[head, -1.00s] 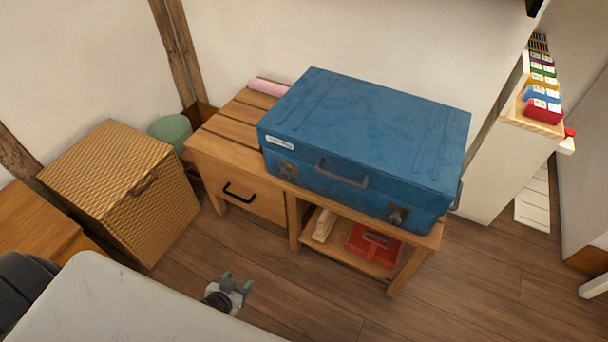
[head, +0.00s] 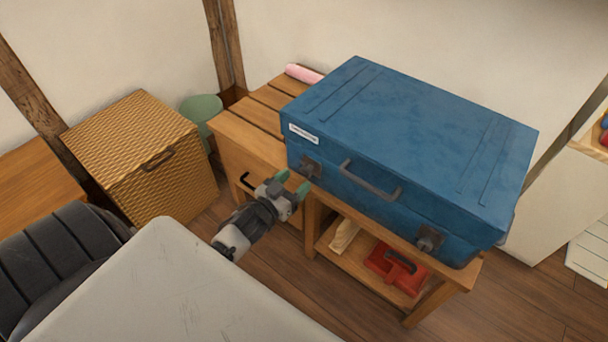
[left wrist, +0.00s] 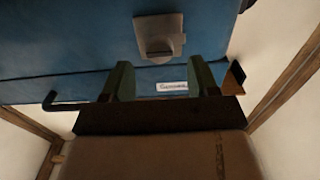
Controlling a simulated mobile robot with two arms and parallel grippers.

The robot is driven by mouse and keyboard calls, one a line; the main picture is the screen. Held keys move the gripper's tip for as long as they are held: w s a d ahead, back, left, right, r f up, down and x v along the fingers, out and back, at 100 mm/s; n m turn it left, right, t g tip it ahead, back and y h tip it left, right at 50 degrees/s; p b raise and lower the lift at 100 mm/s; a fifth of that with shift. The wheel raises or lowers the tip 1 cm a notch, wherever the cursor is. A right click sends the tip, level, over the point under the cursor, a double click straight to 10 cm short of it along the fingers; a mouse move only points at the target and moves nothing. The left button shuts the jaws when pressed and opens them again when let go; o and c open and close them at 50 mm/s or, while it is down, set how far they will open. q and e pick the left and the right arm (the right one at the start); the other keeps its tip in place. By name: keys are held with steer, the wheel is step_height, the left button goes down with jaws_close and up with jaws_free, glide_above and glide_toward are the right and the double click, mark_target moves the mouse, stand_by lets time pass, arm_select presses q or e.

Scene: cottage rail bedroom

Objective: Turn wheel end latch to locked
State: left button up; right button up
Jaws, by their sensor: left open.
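A blue suitcase (head: 410,130) lies flat and closed on a wooden bench. Its front has a grey latch near the white label (head: 312,167) and another latch (head: 428,239) toward the right end. I cannot tell which end has wheels. My left gripper (head: 292,184) is open and empty, just in front of and slightly below the latch by the label. In the left wrist view, that latch (left wrist: 158,38) sits ahead of the gap between the two green fingers (left wrist: 161,80), apart from them. My right gripper is not in view.
The bench (head: 262,112) has a drawer at left and an open shelf at right holding a red object (head: 395,268). The suitcase handle (head: 370,182) lies between the latches. A wicker hamper (head: 140,150) and a green bin (head: 200,112) stand at left. Wooden floor is bare at lower right.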

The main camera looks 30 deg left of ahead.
mark_target(304, 173)
arm_select(q)
steer(key=shift+w+d, duration=0.2)
steer(key=shift+w, duration=1.8)
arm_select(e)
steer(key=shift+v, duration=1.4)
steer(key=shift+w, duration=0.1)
arm_select(q)
steer(key=c, duration=0.9)
